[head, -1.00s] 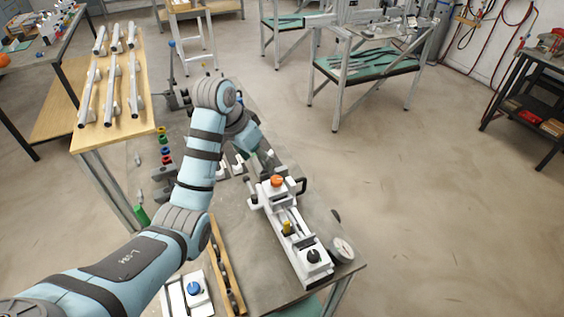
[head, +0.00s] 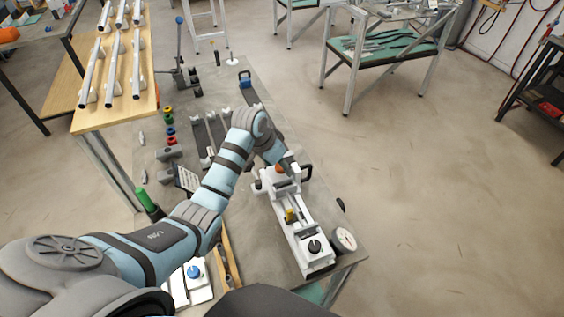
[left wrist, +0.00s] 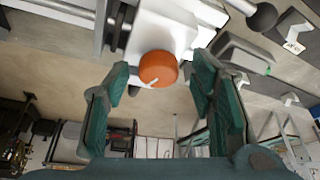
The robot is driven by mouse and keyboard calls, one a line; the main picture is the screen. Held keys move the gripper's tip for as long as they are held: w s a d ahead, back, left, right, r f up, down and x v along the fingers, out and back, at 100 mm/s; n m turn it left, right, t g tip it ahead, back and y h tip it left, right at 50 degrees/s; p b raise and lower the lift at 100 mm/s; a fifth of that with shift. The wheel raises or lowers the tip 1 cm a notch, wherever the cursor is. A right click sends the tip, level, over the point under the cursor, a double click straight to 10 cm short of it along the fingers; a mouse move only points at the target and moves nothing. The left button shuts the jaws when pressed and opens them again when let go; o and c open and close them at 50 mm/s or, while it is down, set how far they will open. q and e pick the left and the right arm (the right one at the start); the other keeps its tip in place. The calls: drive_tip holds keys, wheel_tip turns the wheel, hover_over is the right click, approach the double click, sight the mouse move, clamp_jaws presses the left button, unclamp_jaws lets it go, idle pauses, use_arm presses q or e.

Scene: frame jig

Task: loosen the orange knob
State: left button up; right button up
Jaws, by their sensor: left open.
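The orange knob (head: 280,168) sits at the far end of the white jig (head: 296,228), partly hidden in the head view by my left gripper (head: 290,163). In the left wrist view the knob (left wrist: 158,68) is a round orange cap with a white mark, set on a white block. My left gripper (left wrist: 160,75) is open, its two green-padded fingers on either side of the knob. Gaps show between the knob and both fingers. My right gripper is in neither view now.
A black handle (head: 305,171) stands close to the gripper.

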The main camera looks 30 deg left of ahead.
use_arm(q)
drive_tip(key=shift+s+r, duration=0.2)
drive_tip(key=shift+s, duration=0.1)
drive_tip(key=c, duration=1.2)
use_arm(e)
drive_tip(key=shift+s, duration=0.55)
